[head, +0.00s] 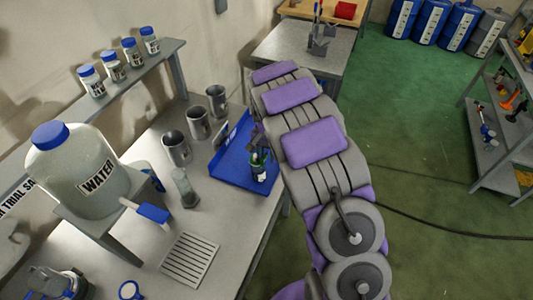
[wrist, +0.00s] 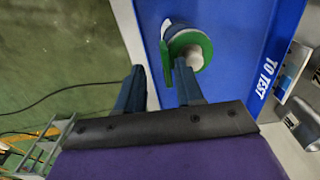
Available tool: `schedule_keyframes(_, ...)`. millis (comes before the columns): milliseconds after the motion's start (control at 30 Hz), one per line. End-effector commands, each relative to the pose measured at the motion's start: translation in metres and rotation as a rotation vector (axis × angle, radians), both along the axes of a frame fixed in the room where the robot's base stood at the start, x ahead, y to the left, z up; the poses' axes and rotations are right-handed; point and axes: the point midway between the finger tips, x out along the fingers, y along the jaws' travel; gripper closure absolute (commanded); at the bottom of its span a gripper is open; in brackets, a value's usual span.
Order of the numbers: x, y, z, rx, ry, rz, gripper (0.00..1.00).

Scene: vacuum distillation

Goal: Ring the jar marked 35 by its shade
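A jar (head: 258,168) with a green ring or band around its upper part stands in the blue tray (head: 228,162). In the wrist view the jar's green band (wrist: 172,58), bluish-grey top and a pale knob show above the tray marked TO TEST (wrist: 285,25). No number on this jar is readable. My gripper (wrist: 158,85) has its two dark fingers apart with nothing between them. The right finger's tip is at the green band's edge; I cannot tell whether it touches. In the head view my arm hides much of the gripper. Several blue-lidded jars (head: 91,82) stand on the shelf.
A big WATER jug (head: 78,170) sits on a raised stand at left. Metal cups (head: 176,147), a glass cylinder (head: 185,188) and a slotted plate (head: 189,260) are on the bench. A rack (head: 495,155) stands at right. The green floor is mostly open, with a cable across it.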

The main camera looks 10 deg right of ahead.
Motion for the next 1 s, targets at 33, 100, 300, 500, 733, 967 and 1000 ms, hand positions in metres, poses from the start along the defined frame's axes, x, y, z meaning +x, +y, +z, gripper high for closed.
schedule_keyframes(33, 0.000, 0.000, 0.000, 0.000, 0.000, 0.000, 0.63)
schedule_keyframes(100, 0.000, 0.000, 0.001, 0.000, 0.000, 0.000, 0.63)
schedule_keyframes(300, 0.001, 0.000, 0.021, -0.001, -0.004, 0.000, 0.63)
schedule_keyframes(500, 0.001, 0.000, 0.064, 0.000, -0.005, -0.001, 0.63)
schedule_keyframes(733, 0.003, 0.000, 0.115, 0.000, -0.006, 0.001, 0.63)
schedule_keyframes(967, 0.002, 0.000, 0.156, -0.001, -0.003, 0.000, 0.63)
schedule_keyframes(1000, 0.002, 0.000, 0.161, 0.000, -0.002, 0.001, 0.63)
